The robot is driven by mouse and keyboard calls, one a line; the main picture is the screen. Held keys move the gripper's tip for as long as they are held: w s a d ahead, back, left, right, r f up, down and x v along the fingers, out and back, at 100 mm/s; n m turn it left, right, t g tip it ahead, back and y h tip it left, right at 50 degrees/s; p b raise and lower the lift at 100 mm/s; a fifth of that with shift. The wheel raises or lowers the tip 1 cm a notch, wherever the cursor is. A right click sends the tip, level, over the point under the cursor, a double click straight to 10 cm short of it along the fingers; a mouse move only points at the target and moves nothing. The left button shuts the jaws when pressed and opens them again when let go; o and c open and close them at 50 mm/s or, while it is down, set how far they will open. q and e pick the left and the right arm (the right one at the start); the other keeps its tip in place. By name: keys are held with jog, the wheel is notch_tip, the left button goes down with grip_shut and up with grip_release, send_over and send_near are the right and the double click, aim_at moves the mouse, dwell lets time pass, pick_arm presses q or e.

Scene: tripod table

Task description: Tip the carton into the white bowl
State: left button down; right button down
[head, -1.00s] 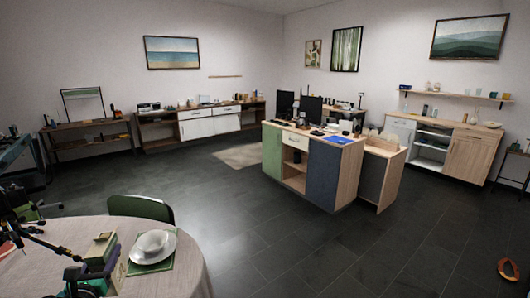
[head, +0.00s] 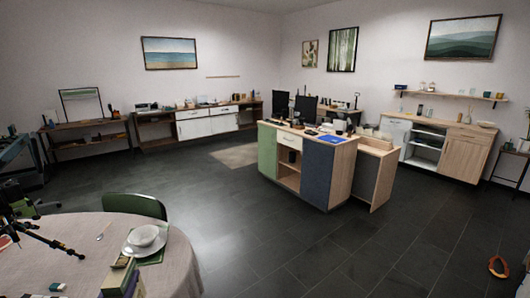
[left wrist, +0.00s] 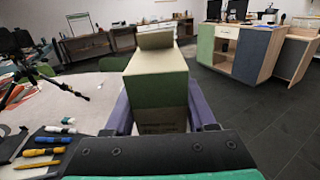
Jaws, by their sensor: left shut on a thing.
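My left gripper (left wrist: 158,112) is shut on the carton (left wrist: 157,83), a green and tan box with a raised flap at its top, held between purple fingers. In the head view the carton (head: 117,278) is at the bottom edge, looking upright, with one purple finger of the left gripper (head: 124,287) beside it. The white bowl (head: 143,236) sits on a white plate on the round table, just beyond the carton in the head view and apart from it. In the left wrist view the carton hides whatever is behind it. My right gripper is not in view.
The bowl's plate (head: 133,251) lies on a green mat on the cloth-covered table (head: 85,240). A black tripod (head: 35,240) is at the left. A green chair (head: 137,206) stands behind the table.

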pick_arm(q)
jog(key=s+d+f+h, duration=0.1)
jog(key=s+d+f, duration=0.1)
jog(key=s+d, duration=0.2)
jog(key=s+d+f+m+h, duration=0.1)
jog(key=s+d+f, duration=0.2)
jog(key=s+d, duration=0.2)
jog(key=s+d+f+m+h+b, duration=0.1)
jog(key=s+d+f, duration=0.2)
jog(key=d, duration=0.7)
jog(key=shift+s+f, duration=0.15)
jog(key=shift+s, duration=0.7)
jog(key=shift+d, duration=0.1)
